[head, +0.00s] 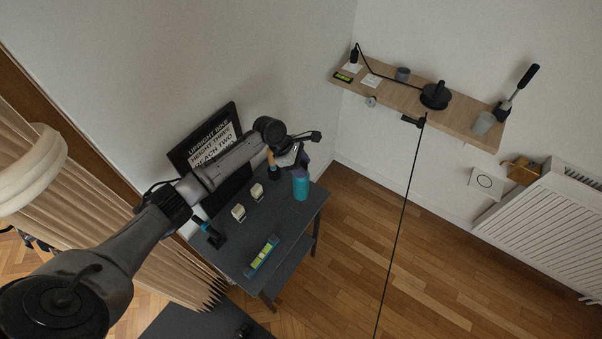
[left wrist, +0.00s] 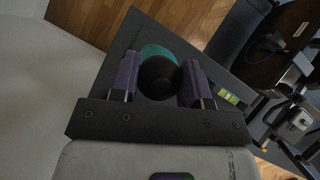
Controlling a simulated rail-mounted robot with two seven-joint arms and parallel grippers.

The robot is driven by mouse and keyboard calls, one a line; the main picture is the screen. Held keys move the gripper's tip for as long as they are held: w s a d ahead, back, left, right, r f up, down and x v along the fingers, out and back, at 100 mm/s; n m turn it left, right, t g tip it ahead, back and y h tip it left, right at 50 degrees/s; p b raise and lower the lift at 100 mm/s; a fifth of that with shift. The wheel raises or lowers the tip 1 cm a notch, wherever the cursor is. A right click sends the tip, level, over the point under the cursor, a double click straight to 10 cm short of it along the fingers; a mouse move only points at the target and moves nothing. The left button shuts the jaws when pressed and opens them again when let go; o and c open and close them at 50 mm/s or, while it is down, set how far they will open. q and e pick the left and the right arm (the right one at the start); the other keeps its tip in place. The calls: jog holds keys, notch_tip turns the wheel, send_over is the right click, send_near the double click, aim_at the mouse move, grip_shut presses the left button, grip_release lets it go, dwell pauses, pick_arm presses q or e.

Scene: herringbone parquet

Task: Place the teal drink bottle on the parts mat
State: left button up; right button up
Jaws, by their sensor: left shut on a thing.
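The teal drink bottle (head: 301,188) is upright at the far right part of the dark table (head: 285,222). My left gripper (head: 303,163) is at its top, shut on it. In the left wrist view the bottle's black cap (left wrist: 157,77) and teal body sit between the two purple fingers of the gripper (left wrist: 157,82). I cannot tell whether the bottle's base touches the tabletop. I cannot make out a parts mat apart from the dark table surface. My right gripper is not in view.
On the table are a yellow-green level (head: 262,256), two pale blocks (head: 238,212), a black-and-blue item (head: 211,235) and an orange-handled tool (head: 271,160). A letter sign (head: 207,140) stands at the back. A wooden shelf (head: 400,98) hangs on the wall. Tabletop between level and bottle is clear.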

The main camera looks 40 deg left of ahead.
pick_arm(q)
jog(key=shift+f+b, duration=0.3)
jog(key=shift+f, duration=1.75)
jog(key=o, duration=1.2)
jog(key=shift+f, duration=0.1)
jog(key=shift+c, duration=0.2)
jog(key=shift+a+r+p, duration=0.1)
jog(key=shift+r+p, duration=0.2)
jog(key=shift+r, duration=0.1)
jog(key=p+v, duration=1.1)
jog(key=p, duration=0.2)
jog(key=shift+r, duration=0.15)
jog(key=shift+s+a, duration=0.1)
jog(key=shift+s, duration=0.1)
